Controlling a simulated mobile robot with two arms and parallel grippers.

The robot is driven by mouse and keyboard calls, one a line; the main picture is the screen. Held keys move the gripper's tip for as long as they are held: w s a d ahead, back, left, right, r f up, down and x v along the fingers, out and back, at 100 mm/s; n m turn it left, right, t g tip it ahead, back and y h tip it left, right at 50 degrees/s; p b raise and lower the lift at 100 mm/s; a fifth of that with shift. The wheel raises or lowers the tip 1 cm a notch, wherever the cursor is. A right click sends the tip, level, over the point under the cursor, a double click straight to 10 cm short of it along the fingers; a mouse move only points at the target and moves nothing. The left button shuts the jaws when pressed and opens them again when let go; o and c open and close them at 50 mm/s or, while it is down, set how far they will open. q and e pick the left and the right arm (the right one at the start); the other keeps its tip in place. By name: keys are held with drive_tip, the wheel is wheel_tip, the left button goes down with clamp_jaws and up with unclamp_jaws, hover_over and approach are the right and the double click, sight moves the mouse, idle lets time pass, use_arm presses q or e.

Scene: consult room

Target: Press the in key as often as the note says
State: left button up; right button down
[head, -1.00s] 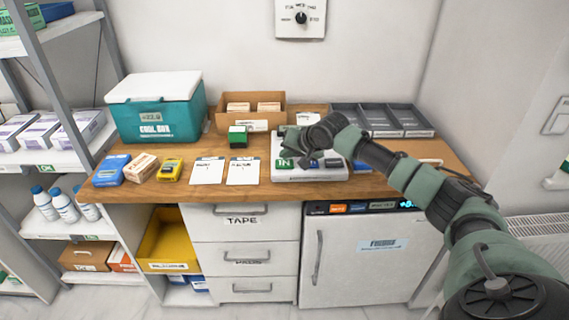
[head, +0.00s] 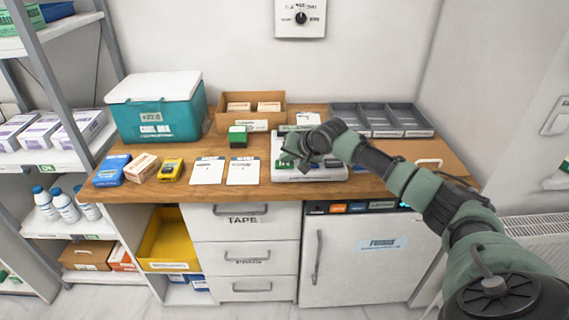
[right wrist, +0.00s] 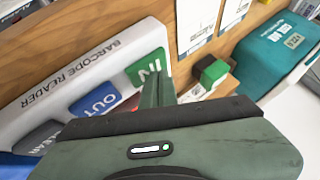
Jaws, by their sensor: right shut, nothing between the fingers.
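The barcode reader (head: 318,174) is a white device on the wooden counter, partly hidden by my right arm. In the right wrist view its casing (right wrist: 65,83) carries a green IN key (right wrist: 147,67), a blue OUT key (right wrist: 96,98) and a dark key (right wrist: 40,136). My right gripper (head: 304,163) is over the reader, shut and empty. In the right wrist view its narrow tip (right wrist: 158,88) is right beside the IN key; I cannot tell whether it touches. Two white note cards (head: 207,171) (head: 242,171) lie left of the reader, their writing too small to read. My left gripper is out of view.
A green-topped block (head: 238,137) stands behind the cards. A teal cool box (head: 155,122), a cardboard tray (head: 252,106) and grey trays (head: 383,120) line the back. Small boxes (head: 142,167) and a yellow device (head: 171,169) lie at the left.

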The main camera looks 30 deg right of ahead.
sight(287, 165)
drive_tip(key=shift+f, duration=0.4)
idle(0.4)
drive_tip(key=shift+r+p, duration=0.95)
drive_tip(key=shift+p, duration=0.2)
wheel_tip(287, 165, up, 5)
drive_tip(key=p, duration=0.5)
drive_tip(key=shift+r, duration=0.1)
idle(0.4)
